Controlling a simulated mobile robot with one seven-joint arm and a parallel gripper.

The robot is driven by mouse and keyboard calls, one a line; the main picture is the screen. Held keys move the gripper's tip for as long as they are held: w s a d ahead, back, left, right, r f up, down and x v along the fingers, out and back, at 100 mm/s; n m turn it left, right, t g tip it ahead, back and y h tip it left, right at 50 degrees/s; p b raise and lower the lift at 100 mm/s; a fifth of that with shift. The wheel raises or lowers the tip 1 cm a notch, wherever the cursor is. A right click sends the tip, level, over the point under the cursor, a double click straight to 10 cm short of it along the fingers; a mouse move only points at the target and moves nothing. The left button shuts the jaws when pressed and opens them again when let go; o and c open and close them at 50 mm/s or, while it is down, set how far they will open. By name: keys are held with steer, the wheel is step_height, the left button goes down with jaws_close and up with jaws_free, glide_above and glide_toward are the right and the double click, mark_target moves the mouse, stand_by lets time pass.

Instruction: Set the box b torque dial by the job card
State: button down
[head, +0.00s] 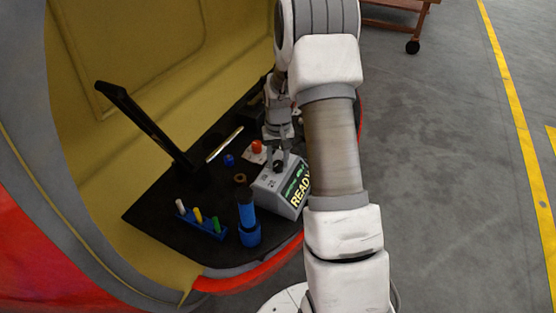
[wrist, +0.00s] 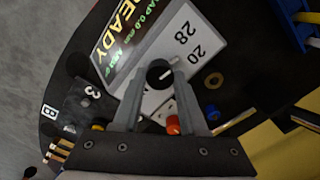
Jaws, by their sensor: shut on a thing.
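A grey box (head: 268,190) with a green-and-white "READY" display stands on the black bench; it also shows in the wrist view (wrist: 197,75). Its black round dial (wrist: 160,73) carries a pale pointer mark, and the numbers 28 and 20 are printed on the face beside it. My gripper (wrist: 161,80) is shut on the dial, one finger on each side. In the head view my gripper (head: 278,158) comes down onto the box from behind. I cannot make out a job card for certain.
A red knob (head: 257,147) and a blue knob (head: 229,160) stand behind the box. A blue rack (head: 204,229) with white, yellow and green pegs and a blue cylinder (head: 247,214) stand in front left. A black bar (head: 145,122) rises at left.

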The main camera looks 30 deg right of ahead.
mark_target(278, 164)
steer(key=shift+n, duration=1.1)
steer(key=shift+c, duration=2.2)
jaws_free()
step_height(278, 164, up, 18)
steer(key=p, duration=0.2)
steer(key=shift+f+p, duration=0.25)
steer(key=shift+p, duration=0.05)
